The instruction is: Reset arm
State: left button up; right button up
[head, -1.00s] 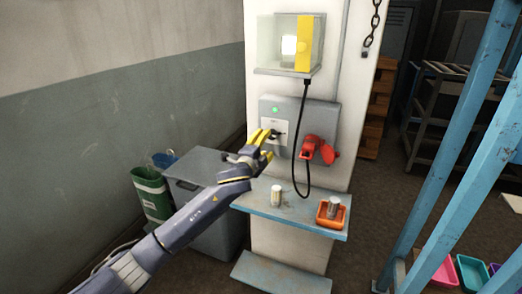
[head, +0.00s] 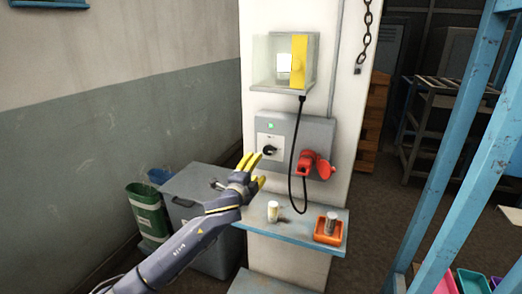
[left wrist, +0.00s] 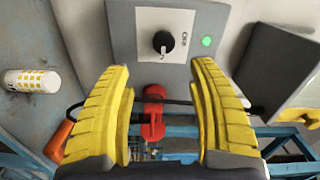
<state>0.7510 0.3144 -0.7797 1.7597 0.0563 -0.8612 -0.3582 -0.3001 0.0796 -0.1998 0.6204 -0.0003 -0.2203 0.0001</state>
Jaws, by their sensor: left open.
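My left gripper (head: 252,170) has yellow fingers and is open and empty. In the head view it hangs in front of the pillar, just left of and below the grey switch panel (head: 312,133). In the left wrist view its two fingers (left wrist: 162,112) stand wide apart. A black rotary knob (left wrist: 163,42) on a white plate lies beyond the fingertips, apart from them; it also shows in the head view (head: 269,150). A green light (left wrist: 207,41) glows beside it. My right gripper is not in view.
A red plug and socket (head: 310,163) with a hanging black cable sits right of the knob. A blue shelf (head: 290,222) below holds a pale cylinder (head: 273,211) and an orange tray (head: 318,237) with a metal cylinder (head: 332,222). Blue posts (head: 465,160) stand at right.

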pick_arm(q)
jog(key=s+a+f+n+g+y, duration=0.2)
jog(key=s+a+f+n+y, duration=0.3)
jog(key=s+f, duration=0.55)
jog(key=s+a+f+n+g, duration=0.25)
jog(key=s+a+f, duration=0.35)
jog(key=s+f, duration=0.45)
jog(key=s+a+f+n+g+y, duration=0.25)
jog(key=s+a, duration=0.25)
jog(key=s, duration=0.4)
jog(key=s+a+f+n+g+y, duration=0.1)
jog(key=s+a+f, duration=0.4)
jog(key=s, duration=0.4)
jog(key=s+a+f+n+g+y, duration=0.25)
jog(key=s+a, duration=0.35)
jog(key=s, duration=0.3)
jog(key=s+d+f+g+h, duration=0.1)
jog(key=s+d+f+h, duration=0.15)
jog(key=f, duration=1.35)
jog(key=s+d+f+g+h, duration=0.1)
jog(key=d+f, duration=0.2)
jog(key=f, duration=1.2)
jog(key=s+f+n+g+h, duration=0.1)
jog(key=s+f+n+g, duration=0.1)
jog(key=s+f, duration=1.9)
jog(key=shift+s+a+n+g+h, duration=0.2)
jog(key=shift+n+g+h, duration=0.15)
jog(key=shift+g, duration=0.2)
